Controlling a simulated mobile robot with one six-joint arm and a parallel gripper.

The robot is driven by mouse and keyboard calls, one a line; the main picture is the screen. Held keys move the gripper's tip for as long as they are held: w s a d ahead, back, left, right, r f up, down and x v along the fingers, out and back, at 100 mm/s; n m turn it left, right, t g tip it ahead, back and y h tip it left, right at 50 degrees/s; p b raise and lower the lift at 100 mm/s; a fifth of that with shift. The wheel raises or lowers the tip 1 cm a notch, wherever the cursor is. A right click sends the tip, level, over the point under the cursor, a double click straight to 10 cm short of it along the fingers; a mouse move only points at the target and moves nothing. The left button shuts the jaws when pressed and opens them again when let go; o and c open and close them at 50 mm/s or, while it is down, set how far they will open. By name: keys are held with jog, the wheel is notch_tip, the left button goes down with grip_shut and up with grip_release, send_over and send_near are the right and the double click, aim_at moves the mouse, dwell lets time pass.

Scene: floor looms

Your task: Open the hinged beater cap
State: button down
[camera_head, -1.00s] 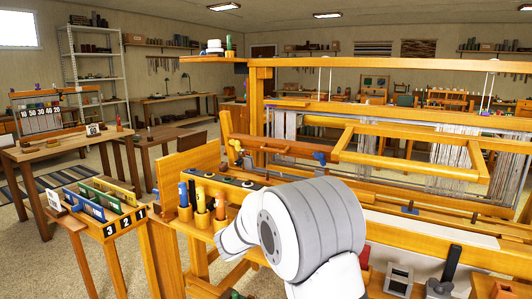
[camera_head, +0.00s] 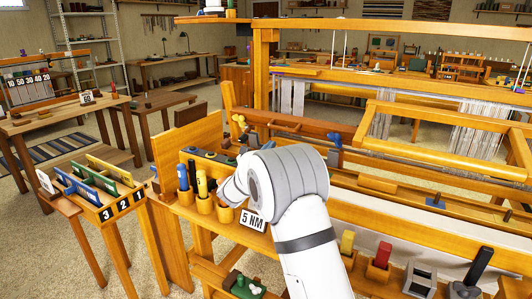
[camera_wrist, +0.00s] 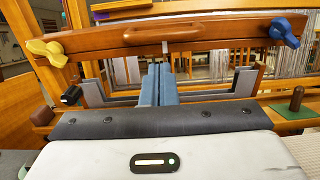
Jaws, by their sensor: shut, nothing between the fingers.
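The beater cap is a long red-brown wooden bar (camera_head: 290,123) on the loom, also across the upper part of the wrist view (camera_wrist: 205,32), with a slot-like grip in its middle. A yellow winged knob (camera_wrist: 45,48) sits at its left end and a blue knob (camera_wrist: 288,28) at its right end. Grey upright brackets (camera_wrist: 243,83) stand below the bar. My gripper (camera_wrist: 157,70) has its blue-grey fingers together, empty, just in front of and below the middle of the bar. I cannot tell whether they touch it. In the head view my arm hides the fingers.
Tool cups (camera_head: 205,205) and a "5 NM" sign (camera_head: 253,220) stand near my arm. A numbered rack (camera_head: 105,205) is at the left. A green pad with a peg (camera_wrist: 296,105) lies right of my fingers.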

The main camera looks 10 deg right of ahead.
jog(key=shift+x, duration=2.4)
jog(key=shift+w+a+r, duration=0.1)
jog(key=shift+a+r, duration=0.05)
jog(key=shift+a, duration=0.05)
jog(key=shift+r, duration=0.15)
jog(key=shift+r+g+p, duration=0.3)
jog(key=shift+p, duration=0.5)
jog(key=shift+r, duration=0.1)
